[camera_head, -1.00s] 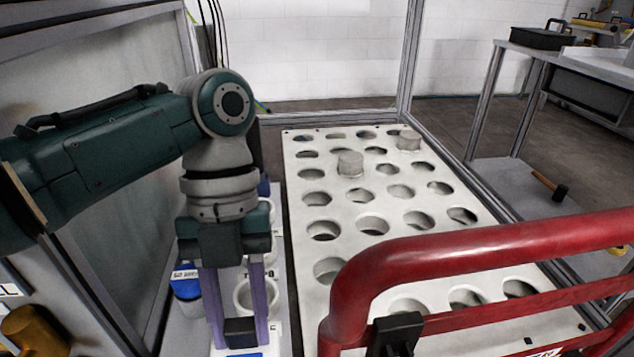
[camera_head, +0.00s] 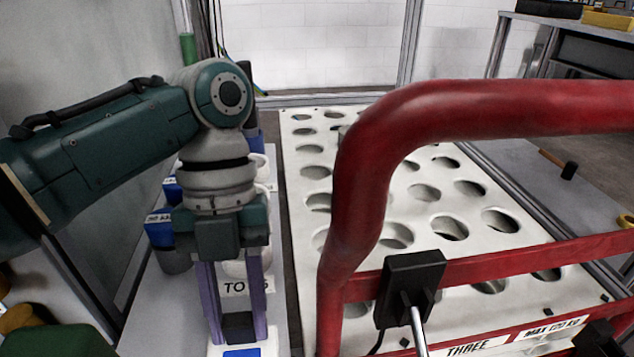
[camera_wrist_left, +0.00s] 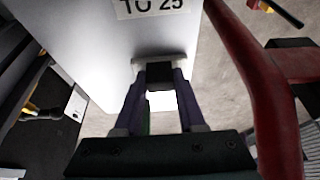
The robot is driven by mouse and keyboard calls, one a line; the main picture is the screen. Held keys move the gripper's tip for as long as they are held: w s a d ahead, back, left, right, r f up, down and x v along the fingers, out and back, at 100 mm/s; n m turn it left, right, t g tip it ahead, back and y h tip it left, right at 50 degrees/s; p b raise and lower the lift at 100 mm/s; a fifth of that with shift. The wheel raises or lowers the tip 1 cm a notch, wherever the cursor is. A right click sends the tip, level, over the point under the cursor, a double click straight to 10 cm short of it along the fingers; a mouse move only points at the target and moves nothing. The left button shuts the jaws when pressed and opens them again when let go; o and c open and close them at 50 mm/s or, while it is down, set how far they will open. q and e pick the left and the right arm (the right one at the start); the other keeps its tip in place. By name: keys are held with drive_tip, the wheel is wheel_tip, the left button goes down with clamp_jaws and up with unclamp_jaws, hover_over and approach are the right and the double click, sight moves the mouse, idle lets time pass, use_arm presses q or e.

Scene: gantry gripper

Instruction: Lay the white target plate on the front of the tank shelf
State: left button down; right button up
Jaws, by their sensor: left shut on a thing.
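My left gripper (camera_head: 236,335) points down and is shut on the black block (camera_head: 238,325) of the white target plate (camera_head: 262,349). The plate has a blue patch and is cut off by the bottom edge of the head view. The tank shelf (camera_head: 178,315) is the pale surface at left, with a "TO 25" label partly behind the fingers. In the left wrist view, the black block (camera_wrist_left: 160,75) sits between the fingertips, close to the white shelf (camera_wrist_left: 95,50). I cannot tell whether the plate touches the shelf. My right gripper is not in view.
A thick red rail (camera_head: 365,170) with a black box (camera_head: 410,288) stands right of the gripper. Behind it lies a white panel with several round holes (camera_head: 300,235). Blue-topped containers (camera_head: 160,230) and white cups stand on the shelf. A metal frame and wall bound the left.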

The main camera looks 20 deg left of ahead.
use_arm(q)
drive_tip(key=c, duration=0.5)
unclamp_jaws()
drive_tip(key=shift+f, duration=0.1)
drive_tip(key=p+v, duration=0.4)
drive_tip(key=v, duration=0.3)
drive_tip(key=shift+r+p, duration=0.35)
